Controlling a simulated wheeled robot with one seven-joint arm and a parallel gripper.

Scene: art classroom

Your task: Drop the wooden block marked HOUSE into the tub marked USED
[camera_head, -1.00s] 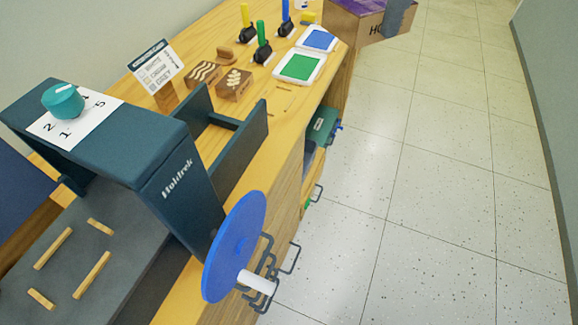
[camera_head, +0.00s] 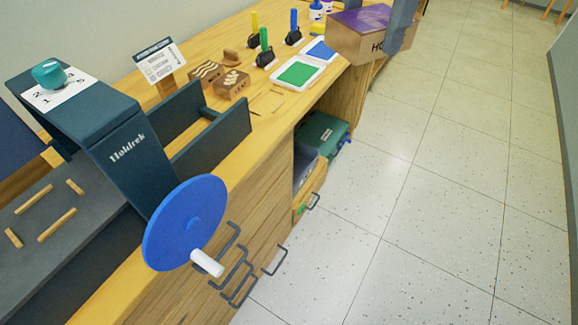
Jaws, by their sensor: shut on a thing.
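A wooden block (camera_head: 352,40) with a purple top is at the upper right, with the letters "HO" showing on its near side. The rest of its word is hidden by my gripper (camera_head: 402,28), whose grey-blue finger covers its right end. My gripper is shut on the block and holds it beside the far part of the counter. A green tub (camera_head: 322,130) with a small pale label sits in an open shelf bay under the counter. Its label is too small to read, so I cannot tell whether it is the USED tub.
The counter (camera_head: 225,135) holds a dark press marked Holdrek (camera_head: 125,150) with a blue handwheel (camera_head: 187,222), carved stamps (camera_head: 231,85), a green ink pad (camera_head: 298,72) and a sign (camera_head: 160,58). Wire handles (camera_head: 240,270) stick out in front. The floor (camera_head: 440,190) at right is clear.

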